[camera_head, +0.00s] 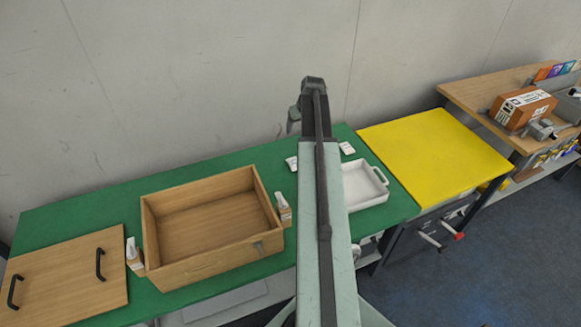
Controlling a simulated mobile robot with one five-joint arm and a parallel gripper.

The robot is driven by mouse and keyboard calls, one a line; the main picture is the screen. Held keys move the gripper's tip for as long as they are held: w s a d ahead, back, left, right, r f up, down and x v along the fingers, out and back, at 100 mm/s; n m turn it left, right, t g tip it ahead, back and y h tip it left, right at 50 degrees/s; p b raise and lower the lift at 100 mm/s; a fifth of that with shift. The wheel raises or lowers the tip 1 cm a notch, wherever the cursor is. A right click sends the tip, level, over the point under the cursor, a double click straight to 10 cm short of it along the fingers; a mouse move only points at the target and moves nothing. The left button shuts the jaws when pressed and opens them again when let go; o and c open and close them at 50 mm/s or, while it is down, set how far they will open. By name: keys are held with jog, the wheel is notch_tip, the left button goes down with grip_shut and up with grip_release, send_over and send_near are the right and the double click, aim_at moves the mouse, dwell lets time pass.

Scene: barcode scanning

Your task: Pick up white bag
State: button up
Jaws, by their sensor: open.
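My gripper (294,120) is at the far end of my raised arm, above the back edge of the green table and in front of the wall. It is open; its fingers are small and partly hidden. A small white item (291,163) lies on the green table left of my arm, and another small white item (347,148) lies right of my arm, behind the tray. Either could be the white bag; they are too small to tell. My gripper is apart from both. My arm hides part of the table between them.
A white tray (379,200) sits right of my arm. An open, empty wooden box (215,265) and a wooden lid (60,280) with black handles are on the left. A yellow table (433,150) stands to the right, with a brown carton (523,108) on a wooden bench beyond.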

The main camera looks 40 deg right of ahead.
jog(key=b, duration=1.5)
send_near(294, 162)
jog(key=shift+d+f, duration=0.2)
jog(key=shift+f, duration=0.3)
jog(key=shift+d+f, duration=0.2)
jog(key=shift+f, duration=0.25)
jog(key=shift+b+x, duration=0.85)
jog(key=shift+x, duration=0.2)
jog(key=b+x, duration=0.1)
jog(key=x, duration=0.1)
jog(key=b+x, duration=0.3)
jog(key=b, duration=0.1)
jog(key=shift+w+a+f, duration=0.1)
jog(key=shift+w+f, duration=0.2)
jog(key=shift+w, duration=0.1)
jog(key=shift+r, duration=0.2)
jog(key=c, duration=1.5)
jog(key=shift+o, duration=0.2)
notch_tip(294, 162, up, 10)
jog(key=p, duration=1)
